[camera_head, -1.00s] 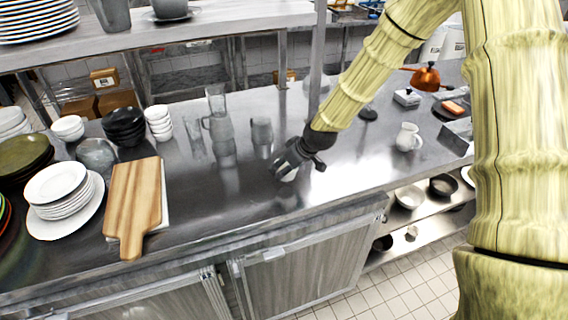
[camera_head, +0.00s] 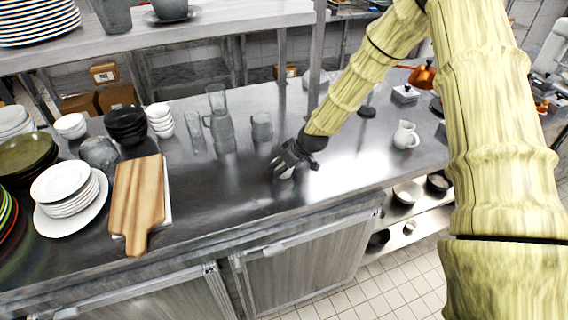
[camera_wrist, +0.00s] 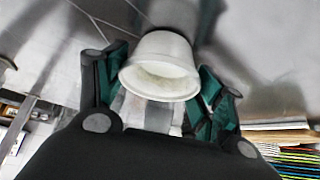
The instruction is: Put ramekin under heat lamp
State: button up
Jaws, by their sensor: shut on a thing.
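The white ramekin (camera_wrist: 160,66) is between the two fingers of my gripper (camera_wrist: 160,100) in the wrist view, its rim facing the camera. In the head view my gripper (camera_head: 284,160) is low over the steel counter (camera_head: 240,190), near its middle, shut on the ramekin (camera_head: 285,173), of which only a small white part shows below the fingers. I cannot tell whether the ramekin touches the counter. I cannot make out a heat lamp in either view.
Clear glasses (camera_head: 219,125) stand behind and left of my gripper. A wooden board (camera_head: 137,200) and white plates (camera_head: 66,190) lie at left. A steel post (camera_head: 316,60) rises behind. The counter front is clear.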

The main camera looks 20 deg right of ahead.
jog(key=shift+f, duration=0.15)
jog(key=o, duration=1.1)
jog(key=shift+r, duration=0.2)
